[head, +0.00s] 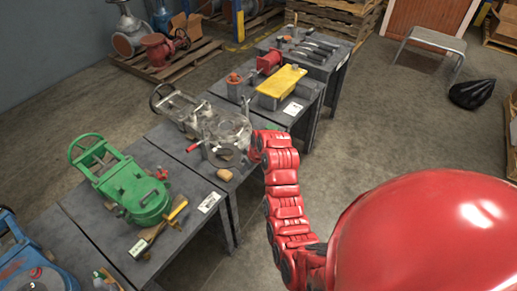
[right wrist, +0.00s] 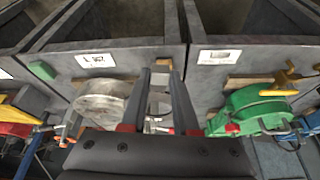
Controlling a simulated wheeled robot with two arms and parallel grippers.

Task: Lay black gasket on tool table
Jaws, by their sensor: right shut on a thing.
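My right arm, red and segmented, reaches from the lower right to the grey valve table in the head view. My right gripper (head: 232,132) is over that table. In the right wrist view its two dark fingers (right wrist: 168,75) are close together. It is shut on what appears to be the black gasket, a dark ring (head: 222,155) seen only in part; its outline blends with the grey valve parts behind. The tool table (head: 335,65) is the far one in the row, with several dark tools lying on it. My left gripper is not in view.
Between the two stands a table with a yellow-topped thing (head: 282,82) and red parts. A green valve (head: 130,187) is on a nearer table. Grey valve parts (head: 185,108) lie by the gripper. Open floor lies right of the tables; a black bag (head: 472,94) rests there.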

